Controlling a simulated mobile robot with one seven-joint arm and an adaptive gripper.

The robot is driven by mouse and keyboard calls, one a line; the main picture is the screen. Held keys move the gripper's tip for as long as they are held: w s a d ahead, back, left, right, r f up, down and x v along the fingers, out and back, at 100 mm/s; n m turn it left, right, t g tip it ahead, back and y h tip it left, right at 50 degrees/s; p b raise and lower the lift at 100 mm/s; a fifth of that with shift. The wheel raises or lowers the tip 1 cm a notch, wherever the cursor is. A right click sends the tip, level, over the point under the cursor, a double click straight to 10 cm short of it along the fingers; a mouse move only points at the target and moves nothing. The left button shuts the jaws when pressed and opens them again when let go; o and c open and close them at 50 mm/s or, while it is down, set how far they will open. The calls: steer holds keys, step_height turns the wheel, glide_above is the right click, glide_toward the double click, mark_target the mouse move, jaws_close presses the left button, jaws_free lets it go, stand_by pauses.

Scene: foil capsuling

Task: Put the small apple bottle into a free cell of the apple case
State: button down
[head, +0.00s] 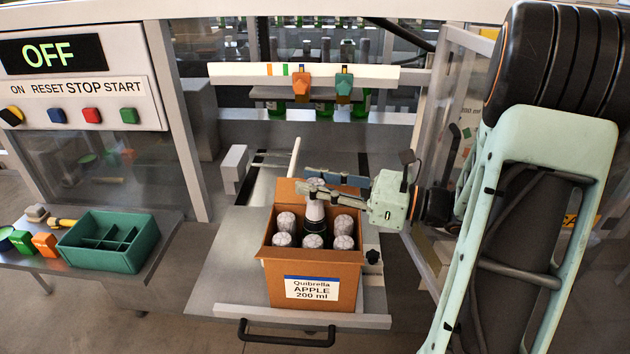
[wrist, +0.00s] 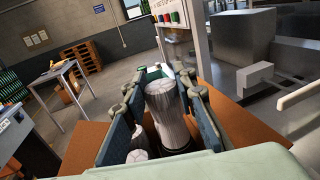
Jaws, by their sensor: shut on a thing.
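The apple case (head: 311,268) is an open cardboard box labelled "Quibrella APPLE 200 ml" on the table in the head view. Several bottles with pale foil tops stand inside it around its edges. My gripper (head: 312,186) reaches in from the right and is shut on the small apple bottle (head: 315,209) by its pale foil top. This bottle is roughly upright over the back middle of the case, its top higher than the others. In the wrist view the bottle (wrist: 166,112) stands between the two fingers (wrist: 160,78). Its base and the cell under it are hidden.
A green divided tray (head: 108,262) and small coloured items lie on the left bench. The control panel (head: 80,80) reads OFF. An orange and a teal holder (head: 344,82) hang on a white rail behind. A machine frame stands close at the right.

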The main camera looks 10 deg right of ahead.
steer(key=shift+f+b, duration=0.5)
steer(key=shift+f, duration=0.3)
steer(key=c, duration=1.5)
jaws_free()
step_height(320, 180, up, 10)
steer(key=shift+r, duration=0.1)
